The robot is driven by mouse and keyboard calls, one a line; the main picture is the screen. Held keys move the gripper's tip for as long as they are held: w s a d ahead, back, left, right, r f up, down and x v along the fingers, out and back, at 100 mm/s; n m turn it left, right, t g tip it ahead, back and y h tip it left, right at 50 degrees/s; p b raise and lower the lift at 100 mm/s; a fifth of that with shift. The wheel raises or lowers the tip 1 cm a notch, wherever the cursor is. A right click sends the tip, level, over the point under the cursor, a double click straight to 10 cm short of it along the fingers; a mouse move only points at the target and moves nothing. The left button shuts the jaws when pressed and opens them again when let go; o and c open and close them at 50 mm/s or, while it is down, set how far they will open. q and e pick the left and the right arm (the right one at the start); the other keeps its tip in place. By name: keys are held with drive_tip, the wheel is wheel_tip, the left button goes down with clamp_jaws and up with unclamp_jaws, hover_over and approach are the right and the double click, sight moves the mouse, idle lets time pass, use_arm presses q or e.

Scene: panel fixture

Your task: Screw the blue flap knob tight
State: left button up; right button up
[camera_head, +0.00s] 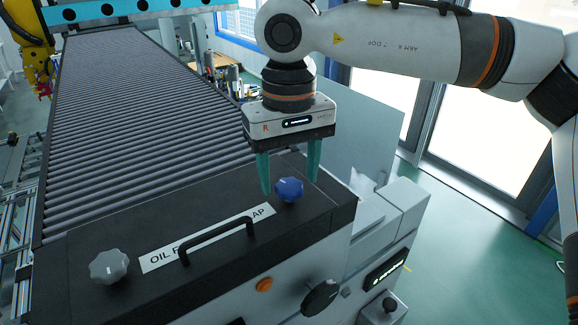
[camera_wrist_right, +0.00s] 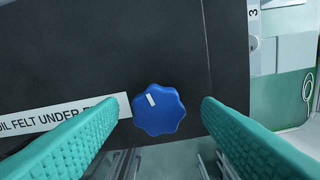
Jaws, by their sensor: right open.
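The blue flap knob (camera_head: 289,189) sits at the right end of the black flap (camera_head: 120,240), on its top face. In the right wrist view the lobed blue knob (camera_wrist_right: 159,109) shows a white mark near its upper left. My right gripper (camera_head: 290,188) points down over the knob. Its green fingers are open, one on each side of the knob, with a gap to it on both sides in the right wrist view (camera_wrist_right: 162,106). I cannot tell exactly how high the fingertips are. My left gripper is not in view.
A grey knob (camera_head: 109,266) sits at the flap's left end. A black handle (camera_head: 217,240) and a white label (camera_head: 160,258) lie between the knobs. A roller conveyor (camera_head: 130,110) runs behind. Below are an orange button (camera_head: 264,285) and a black dial (camera_head: 320,298).

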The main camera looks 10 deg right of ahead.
drive_tip(key=shift+s+f, duration=0.2)
drive_tip(key=shift+f, duration=0.15)
drive_tip(key=shift+c, duration=0.2)
drive_tip(key=c, duration=1)
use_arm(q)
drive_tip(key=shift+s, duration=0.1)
use_arm(e)
drive_tip(key=shift+o, duration=0.2)
drive_tip(key=shift+f, duration=0.1)
